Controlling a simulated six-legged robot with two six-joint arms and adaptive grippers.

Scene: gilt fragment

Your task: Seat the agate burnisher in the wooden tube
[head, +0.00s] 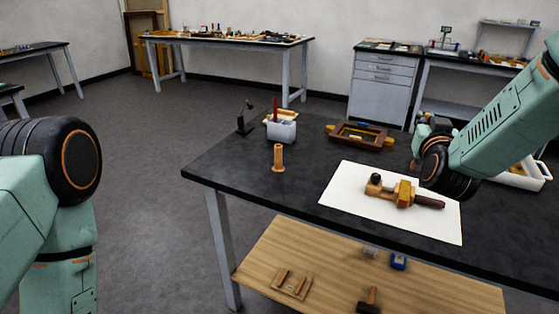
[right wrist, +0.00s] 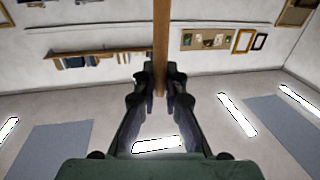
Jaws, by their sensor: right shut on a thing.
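The wooden tube (head: 278,158) stands upright on a small round base near the table's left end. In the right wrist view my right gripper (right wrist: 161,84) is shut on a slim brown wooden rod (right wrist: 161,35), which seems to be the agate burnisher. The rod runs up out of the frame, and no agate tip shows. In the head view my right gripper (head: 420,142) is mostly hidden behind my own wrist, above the table and well to the right of the tube. The burnisher cannot be made out there. My left arm is at the left edge, its gripper out of view.
A white sheet (head: 341,197) bears a wooden and brass-coloured tool (head: 405,192) with a dark handle. A brown frame (head: 360,135), a grey-white cup (head: 282,130) and a black stand (head: 246,118) are behind the tube. The dark tabletop (head: 310,172) is clear between tube and sheet.

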